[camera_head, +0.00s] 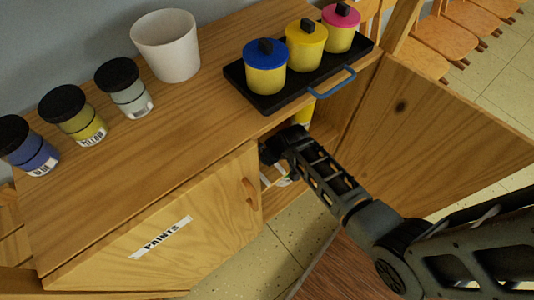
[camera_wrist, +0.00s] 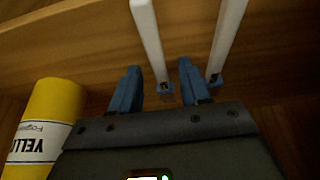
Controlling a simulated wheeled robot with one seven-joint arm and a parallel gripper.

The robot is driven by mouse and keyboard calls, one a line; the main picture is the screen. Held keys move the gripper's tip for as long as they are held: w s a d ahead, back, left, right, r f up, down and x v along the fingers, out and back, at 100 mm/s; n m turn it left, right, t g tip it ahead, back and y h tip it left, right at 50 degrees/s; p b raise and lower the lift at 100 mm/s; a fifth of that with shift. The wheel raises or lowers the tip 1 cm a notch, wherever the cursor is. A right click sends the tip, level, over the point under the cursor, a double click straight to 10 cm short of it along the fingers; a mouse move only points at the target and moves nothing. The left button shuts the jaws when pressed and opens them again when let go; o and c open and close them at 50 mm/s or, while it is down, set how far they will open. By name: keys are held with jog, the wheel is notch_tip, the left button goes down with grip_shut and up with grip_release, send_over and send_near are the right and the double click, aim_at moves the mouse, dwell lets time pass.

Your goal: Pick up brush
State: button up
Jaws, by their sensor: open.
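No whole brush can be made out. In the wrist view two long pale bars, perhaps brush handles, come down from the top edge. The left bar (camera_wrist: 149,38) ends between the blue fingers of my gripper (camera_wrist: 159,68); the right bar (camera_wrist: 229,32) ends just right of the right finger. I cannot tell whether either touches a finger. My gripper is open. In the head view my arm reaches into the open cabinet, where its dark wrist (camera_head: 272,150) hides most of the inside.
A yellow paint bottle (camera_wrist: 48,112) lies left of my gripper. The cabinet has an open right door (camera_head: 420,130) and a left door labelled PAINTS (camera_head: 190,220). On top stand a white pot (camera_head: 168,48), several paint jars and a black tray (camera_head: 300,85) with three lidded pots.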

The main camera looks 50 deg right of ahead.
jog(key=shift+c, duration=0.4)
grip_shut()
jog(key=shift+r, duration=0.4)
jog(key=v, duration=0.2)
jog(key=shift+r+p, duration=0.3)
jog(key=shift+r, duration=0.2)
jog(key=s+a, duration=0.3)
jog(key=s, duration=1.4)
jog(key=shift+a, duration=0.2)
